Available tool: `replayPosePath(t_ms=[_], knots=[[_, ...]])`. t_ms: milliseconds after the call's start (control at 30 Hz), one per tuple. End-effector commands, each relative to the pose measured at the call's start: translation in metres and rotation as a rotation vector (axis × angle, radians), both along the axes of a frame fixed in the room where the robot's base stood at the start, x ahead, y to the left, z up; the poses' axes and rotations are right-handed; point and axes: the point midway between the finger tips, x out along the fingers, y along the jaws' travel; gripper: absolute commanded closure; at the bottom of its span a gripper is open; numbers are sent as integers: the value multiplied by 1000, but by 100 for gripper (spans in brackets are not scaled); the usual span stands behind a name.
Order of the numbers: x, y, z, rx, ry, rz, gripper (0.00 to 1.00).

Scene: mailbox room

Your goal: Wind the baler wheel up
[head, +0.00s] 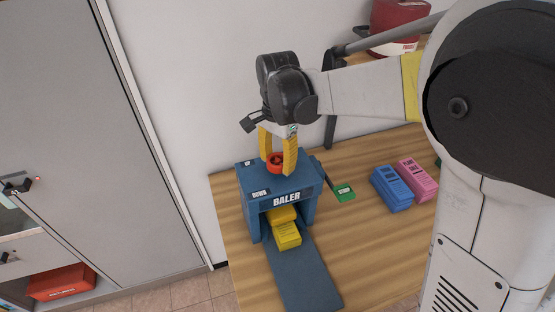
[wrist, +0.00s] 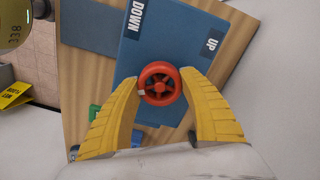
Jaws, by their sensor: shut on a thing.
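The blue baler (head: 282,200) stands on the wooden table, with its name on the front. Its red spoked wheel (head: 275,160) is on the top; it also shows in the wrist view (wrist: 160,84). A DOWN label (wrist: 136,17) and an UP label (wrist: 211,45) are on the top face. My gripper (head: 277,163) points down from above, its yellow fingers on either side of the wheel and shut on its rim; the wrist view shows the fingertips (wrist: 161,80) at the rim. Yellow blocks (head: 287,233) sit in the baler's front opening, one partly hidden.
A green block (head: 343,192) lies by the baler's right side. A blue block (head: 392,188) and a pink block (head: 417,178) lie further right. A dark blue strip (head: 302,277) runs forward from the baler. A grey cabinet (head: 70,150) stands at left.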

Motion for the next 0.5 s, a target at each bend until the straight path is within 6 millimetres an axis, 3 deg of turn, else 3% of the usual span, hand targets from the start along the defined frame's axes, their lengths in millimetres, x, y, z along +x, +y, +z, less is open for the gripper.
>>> replayPosePath(t_ms=[500], knots=[[0,0,0,0,0,487,81]])
